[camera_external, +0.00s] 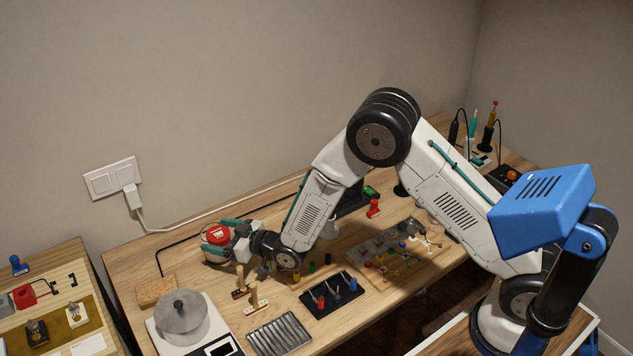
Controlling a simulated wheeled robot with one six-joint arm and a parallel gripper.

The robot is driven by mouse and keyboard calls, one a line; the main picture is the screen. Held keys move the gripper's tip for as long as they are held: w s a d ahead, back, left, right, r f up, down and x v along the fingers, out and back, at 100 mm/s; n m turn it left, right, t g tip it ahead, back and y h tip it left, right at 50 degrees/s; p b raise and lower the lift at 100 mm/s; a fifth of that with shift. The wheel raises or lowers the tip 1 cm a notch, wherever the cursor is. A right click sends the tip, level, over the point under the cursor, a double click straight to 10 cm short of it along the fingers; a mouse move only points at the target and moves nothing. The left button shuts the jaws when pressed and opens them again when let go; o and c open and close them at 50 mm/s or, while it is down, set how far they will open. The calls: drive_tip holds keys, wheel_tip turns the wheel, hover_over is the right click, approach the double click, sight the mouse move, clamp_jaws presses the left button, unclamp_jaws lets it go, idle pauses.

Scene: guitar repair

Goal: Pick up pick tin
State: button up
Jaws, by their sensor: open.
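A small round red tin (217,235), which looks like the pick tin, sits near the back left of the wooden workbench. My gripper (218,240) reaches over the bench from the right. Its white and teal fingers are open, one on the far side and one on the near side of the red tin. The tin is between the fingers; whether they touch it I cannot tell. The tin's lower part is hidden by the near finger.
A cork block (157,291) and a scale (194,333) with a grey lidded pan (183,314) stand at the front left. Wooden-handled tools (255,301), a black tray (332,294) and a ribbed metal tray (279,336) lie in front. A white cable (215,222) runs along the wall.

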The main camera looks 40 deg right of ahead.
drive_tip(key=shift+w+a+f, duration=0.1)
drive_tip(key=shift+w+a, duration=0.15)
drive_tip(key=shift+w, duration=0.15)
drive_tip(key=c, duration=1.1)
